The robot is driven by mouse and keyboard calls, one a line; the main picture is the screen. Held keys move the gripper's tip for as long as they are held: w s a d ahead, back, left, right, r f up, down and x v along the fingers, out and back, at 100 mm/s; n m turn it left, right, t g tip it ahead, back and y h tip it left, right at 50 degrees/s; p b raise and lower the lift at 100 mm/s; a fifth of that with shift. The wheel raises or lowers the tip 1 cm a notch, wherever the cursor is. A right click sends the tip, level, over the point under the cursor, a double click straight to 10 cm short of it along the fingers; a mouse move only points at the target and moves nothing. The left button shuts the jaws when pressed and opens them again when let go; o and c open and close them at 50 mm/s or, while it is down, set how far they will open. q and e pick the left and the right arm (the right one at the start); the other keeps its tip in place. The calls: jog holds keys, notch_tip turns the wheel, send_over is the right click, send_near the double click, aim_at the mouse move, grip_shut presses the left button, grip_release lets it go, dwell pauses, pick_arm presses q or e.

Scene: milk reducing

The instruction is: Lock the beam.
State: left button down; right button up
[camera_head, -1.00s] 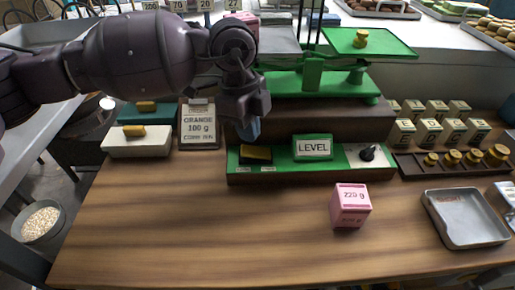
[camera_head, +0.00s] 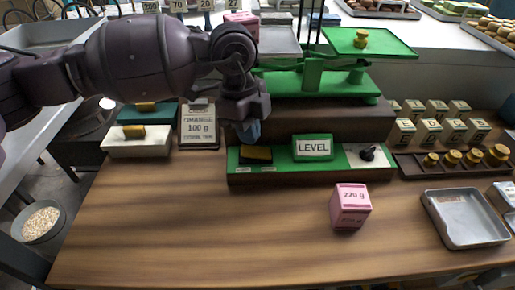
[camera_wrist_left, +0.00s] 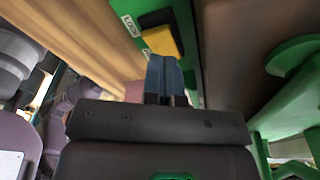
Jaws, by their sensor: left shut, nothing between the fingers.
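The green beam scale (camera_head: 312,82) stands on a brown block at the back, with a brass weight (camera_head: 360,38) on its right pan. In front of it is a green control panel (camera_head: 282,171) with a yellow block on a black base (camera_head: 257,153) at its left, a LEVEL sign (camera_head: 313,147) in the middle and a black knob lever (camera_head: 368,153) at its right. My left gripper (camera_head: 248,132) is shut and empty, just above and behind the yellow block. In the left wrist view its blue fingertips (camera_wrist_left: 166,72) are together near the yellow block (camera_wrist_left: 160,41); contact cannot be told.
A pink 220 g box (camera_head: 350,207) and a grey tray (camera_head: 465,218) are on the table. Brass weights (camera_head: 452,158) and cream blocks (camera_head: 428,131) stand at right. An ORANGE 100 g sign (camera_head: 199,128) and a white block (camera_head: 136,146) are at left. The front-left table is clear.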

pick_arm(q)
jog(key=shift+f, duration=0.4)
pick_arm(e)
jog(key=shift+s+f, duration=0.2)
jog(key=shift+s, duration=0.25)
pick_arm(q)
jog(key=shift+f, duration=0.2)
pick_arm(e)
jog(key=shift+w, duration=0.1)
pick_arm(q)
jog(key=shift+f, duration=0.2)
pick_arm(e)
jog(key=shift+w+a+r, duration=0.1)
jog(key=shift+w+r, duration=0.1)
jog(key=shift+w, duration=0.2)
pick_arm(q)
jog(key=shift+f, duration=0.25)
pick_arm(e)
jog(key=shift+s+f, duration=0.15)
jog(key=shift+s, duration=0.15)
